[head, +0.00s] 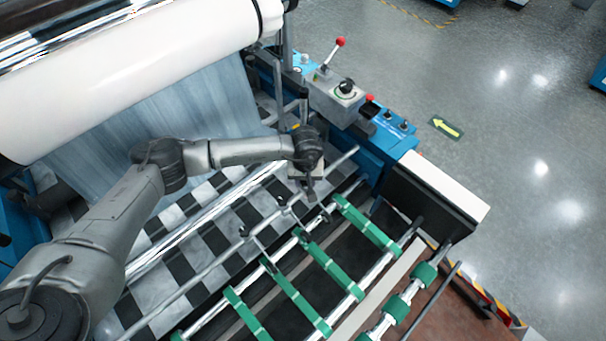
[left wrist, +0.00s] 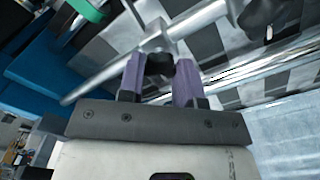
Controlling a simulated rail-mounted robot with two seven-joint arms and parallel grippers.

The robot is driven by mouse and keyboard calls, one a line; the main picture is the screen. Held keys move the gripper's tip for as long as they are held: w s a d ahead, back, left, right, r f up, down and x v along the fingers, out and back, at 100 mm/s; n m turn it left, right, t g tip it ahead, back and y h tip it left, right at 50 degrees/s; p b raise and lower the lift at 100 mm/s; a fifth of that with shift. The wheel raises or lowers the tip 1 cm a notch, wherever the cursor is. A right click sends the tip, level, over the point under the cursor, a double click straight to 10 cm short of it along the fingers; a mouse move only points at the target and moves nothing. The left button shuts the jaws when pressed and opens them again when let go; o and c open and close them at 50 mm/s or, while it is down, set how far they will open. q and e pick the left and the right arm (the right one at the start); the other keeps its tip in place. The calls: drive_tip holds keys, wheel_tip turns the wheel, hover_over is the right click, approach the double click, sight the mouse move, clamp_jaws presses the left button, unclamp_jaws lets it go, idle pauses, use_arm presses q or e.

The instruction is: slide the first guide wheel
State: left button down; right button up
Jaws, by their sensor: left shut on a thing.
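The left gripper (head: 310,192) reaches down to the grey rod (head: 208,262) near its right end in the head view. In the left wrist view, its two purple fingers (left wrist: 159,80) are shut on a guide wheel (left wrist: 157,42), seen as a grey collar around the rod with a dark part between the fingers. The gripper hides most of this wheel in the head view. Other small guide wheels sit farther left along the rod, one near the gripper (head: 282,201) and one beyond it (head: 243,231). My right gripper is not in view.
Green-banded rollers (head: 328,270) lie in front of the rod. A grey control box (head: 338,98) with a red-knobbed lever stands close behind the gripper. A large white roll (head: 130,70) is at upper left.

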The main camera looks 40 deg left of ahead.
use_arm(q)
drive_tip(key=c, duration=0.8)
unclamp_jaws()
drive_tip(key=shift+r, duration=0.1)
wheel_tip(320, 180, up, 14)
drive_tip(key=b, duration=0.1)
drive_tip(key=shift+f, duration=0.2)
